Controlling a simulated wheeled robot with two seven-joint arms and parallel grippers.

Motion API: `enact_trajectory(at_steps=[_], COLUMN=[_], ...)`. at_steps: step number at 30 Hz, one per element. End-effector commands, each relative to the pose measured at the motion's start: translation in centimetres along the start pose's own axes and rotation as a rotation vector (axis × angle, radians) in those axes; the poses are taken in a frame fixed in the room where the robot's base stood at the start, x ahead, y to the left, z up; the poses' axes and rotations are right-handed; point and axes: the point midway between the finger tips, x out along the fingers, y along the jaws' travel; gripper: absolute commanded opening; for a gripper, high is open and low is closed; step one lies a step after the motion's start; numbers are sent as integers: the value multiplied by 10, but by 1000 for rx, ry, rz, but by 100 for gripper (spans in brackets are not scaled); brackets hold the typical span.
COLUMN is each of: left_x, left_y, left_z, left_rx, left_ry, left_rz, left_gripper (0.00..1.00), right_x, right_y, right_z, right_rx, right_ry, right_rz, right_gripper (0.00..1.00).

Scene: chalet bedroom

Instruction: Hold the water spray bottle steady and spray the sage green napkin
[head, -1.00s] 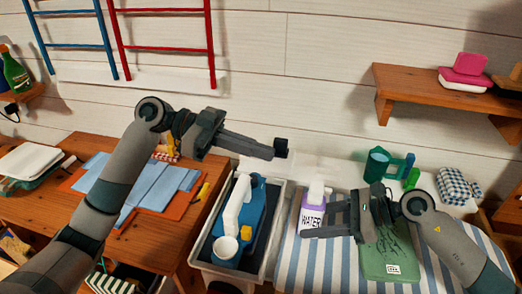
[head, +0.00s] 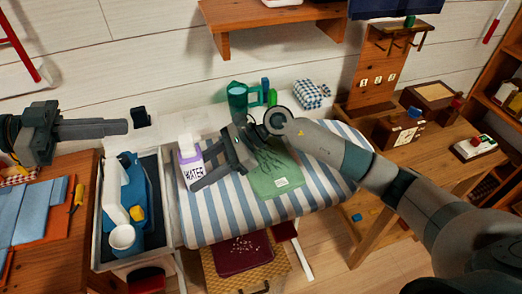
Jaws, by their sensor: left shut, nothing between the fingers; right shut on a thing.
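The water spray bottle (head: 188,158) is white and purple with a WATER label. It stands upright at the left end of the striped ironing board. My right gripper (head: 196,171) is shut on the bottle from its right side; the fingers partly cover it. The sage green napkin (head: 277,180) lies flat on the board to the right of the bottle, with dark lines like creases or a drawing and a small white label. My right wrist hides part of its upper edge. My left gripper (head: 124,127) is shut and empty, above and left of the grey tray, apart from the bottle.
A grey tray (head: 160,225) holds a blue and white appliance (head: 120,200) left of the striped board (head: 230,215). A wooden desk with boxes (head: 400,128) is at right.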

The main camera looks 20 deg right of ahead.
Motion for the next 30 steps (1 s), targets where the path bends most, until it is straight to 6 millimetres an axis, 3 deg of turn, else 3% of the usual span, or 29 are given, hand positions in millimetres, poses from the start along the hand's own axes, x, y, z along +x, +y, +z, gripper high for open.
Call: enact_trajectory(at_steps=[2, 3, 6, 20, 30], left_x=[0, 0, 0, 0, 0], left_y=[0, 0, 0, 0, 0], left_z=[0, 0, 0, 0, 0], left_rx=[0, 0, 0, 0, 0], left_ry=[0, 0, 0, 0, 0], left_rz=[0, 0, 0, 0, 0], left_gripper=[0, 0, 0, 0, 0], right_x=[0, 0, 0, -8, -55], right_y=[-1, -1, 0, 0, -1], right_z=[-3, -3, -2, -1, -2], right_rx=[1, 1, 1, 1, 1], right_ry=[5, 5, 4, 2, 4], right_rz=[-2, -2, -1, -1, -3], right_gripper=[31, 48, 66, 66, 66])
